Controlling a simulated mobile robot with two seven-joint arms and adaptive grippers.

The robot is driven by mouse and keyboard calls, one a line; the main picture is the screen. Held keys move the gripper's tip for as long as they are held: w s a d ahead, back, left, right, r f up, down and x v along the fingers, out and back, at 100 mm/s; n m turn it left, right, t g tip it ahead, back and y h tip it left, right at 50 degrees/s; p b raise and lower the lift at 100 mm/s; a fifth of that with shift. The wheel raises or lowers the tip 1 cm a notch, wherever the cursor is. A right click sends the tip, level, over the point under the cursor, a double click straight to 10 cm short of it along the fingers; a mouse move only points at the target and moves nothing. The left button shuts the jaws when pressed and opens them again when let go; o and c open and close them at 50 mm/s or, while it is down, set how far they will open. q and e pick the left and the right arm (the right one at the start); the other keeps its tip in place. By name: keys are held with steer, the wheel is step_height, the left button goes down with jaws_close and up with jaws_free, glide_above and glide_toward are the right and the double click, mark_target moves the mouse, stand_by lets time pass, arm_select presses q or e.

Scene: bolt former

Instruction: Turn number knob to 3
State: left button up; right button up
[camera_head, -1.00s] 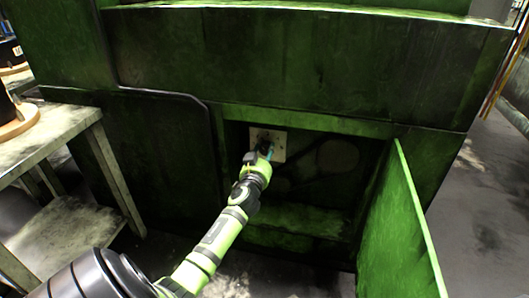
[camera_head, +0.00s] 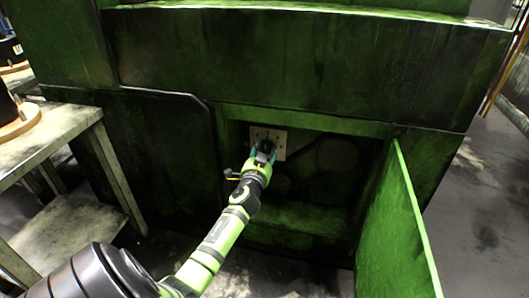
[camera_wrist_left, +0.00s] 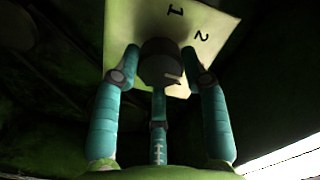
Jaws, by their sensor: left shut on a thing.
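The dark round number knob (camera_wrist_left: 160,62) sits on a pale plate (camera_wrist_left: 215,22) marked 1 and 2 in the left wrist view. A pale line on the knob points to the lower right there. No 3 is visible. In the head view the knob (camera_head: 266,144) and plate (camera_head: 281,150) sit inside the open green recess. My left gripper (camera_head: 264,153) is shut on the knob; its teal fingers stand on both sides of it, with a third finger below in the wrist view. My right gripper is not in view.
The green machine (camera_head: 300,60) fills the background. Its opened green door (camera_head: 398,235) stands right of the recess. A worn table (camera_head: 60,130) stands at the left, bearing a round wooden base (camera_head: 20,124). Clear floor (camera_head: 480,200) lies at the far right.

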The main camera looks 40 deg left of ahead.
arm_select(q)
steer(key=shift+w+d+r, duration=0.2)
steer(key=shift+r, duration=0.3)
steer(key=o, duration=1.1)
steer(key=shift+o, duration=0.2)
steer(key=shift+d+f, duration=0.1)
steer(key=shift+s+f, duration=0.1)
steer(key=shift+f, duration=0.05)
steer(key=shift+s+d, duration=0.1)
steer(key=shift+s, duration=0.15)
steer(key=v, duration=1.1)
steer(key=shift+s, duration=0.1)
